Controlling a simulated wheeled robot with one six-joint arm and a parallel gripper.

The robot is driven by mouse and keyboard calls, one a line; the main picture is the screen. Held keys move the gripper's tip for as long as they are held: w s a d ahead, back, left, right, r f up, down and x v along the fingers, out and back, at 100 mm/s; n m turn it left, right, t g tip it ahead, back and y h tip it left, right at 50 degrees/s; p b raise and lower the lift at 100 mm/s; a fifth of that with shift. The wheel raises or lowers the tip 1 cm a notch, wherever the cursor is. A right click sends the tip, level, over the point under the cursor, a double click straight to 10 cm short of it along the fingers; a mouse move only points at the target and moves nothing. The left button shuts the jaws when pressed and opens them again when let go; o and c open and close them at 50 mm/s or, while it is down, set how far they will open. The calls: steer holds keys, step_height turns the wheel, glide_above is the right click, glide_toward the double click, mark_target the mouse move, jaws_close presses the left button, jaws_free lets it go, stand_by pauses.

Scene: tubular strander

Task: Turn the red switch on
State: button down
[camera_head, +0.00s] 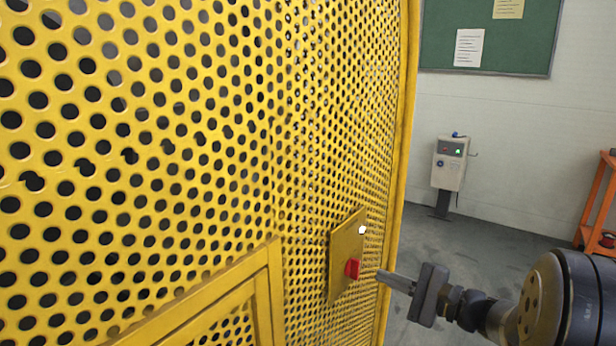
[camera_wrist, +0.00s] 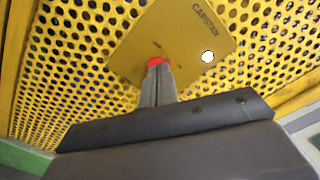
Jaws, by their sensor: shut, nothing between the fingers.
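The red switch (camera_head: 352,268) is a small red knob on a yellow plate (camera_head: 346,246) fixed to the perforated yellow guard. In the head view my gripper (camera_head: 380,274) comes in from the right, its fingertips just beside the switch. In the wrist view my gripper (camera_wrist: 157,72) is shut and empty, and its fingertips cover the lower part of the red switch (camera_wrist: 156,61). Whether they touch it I cannot tell. The plate (camera_wrist: 180,35) reads "CAPSTAN" there and carries a round white lamp or button (camera_wrist: 208,56). The switch's angle is not clear.
The perforated yellow guard (camera_head: 140,130) fills the left and centre, with a raised yellow frame (camera_head: 268,290) left of the plate. A grey control box (camera_head: 449,163) stands by the far wall. An orange rack (camera_head: 598,205) is at the right edge. Grey floor between them is clear.

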mark_target(354, 269)
steer(key=shift+r+p, duration=0.1)
steer(key=shift+p, duration=0.2)
steer(key=shift+w+a+f+m+p, duration=0.1)
steer(key=shift+w+a+m+p, duration=0.6)
steer(key=shift+p, duration=1.4)
steer(key=shift+w+a+f+m+p, duration=0.2)
steer(key=shift+a+m+p, duration=1.05)
steer(key=shift+p, duration=0.9)
steer(key=shift+w+a+f+m+p, duration=0.1)
steer(key=shift+w+a+m+p, duration=0.6)
steer(key=shift+p, duration=1.4)
steer(key=shift+s+a+m, duration=0.1)
steer(key=shift+s+m, duration=0.15)
steer(key=shift+m, duration=0.1)
steer(key=shift+w+d+f+b, duration=0.3)
steer(key=shift+w+b, duration=0.1)
steer(key=shift+b, duration=0.1)
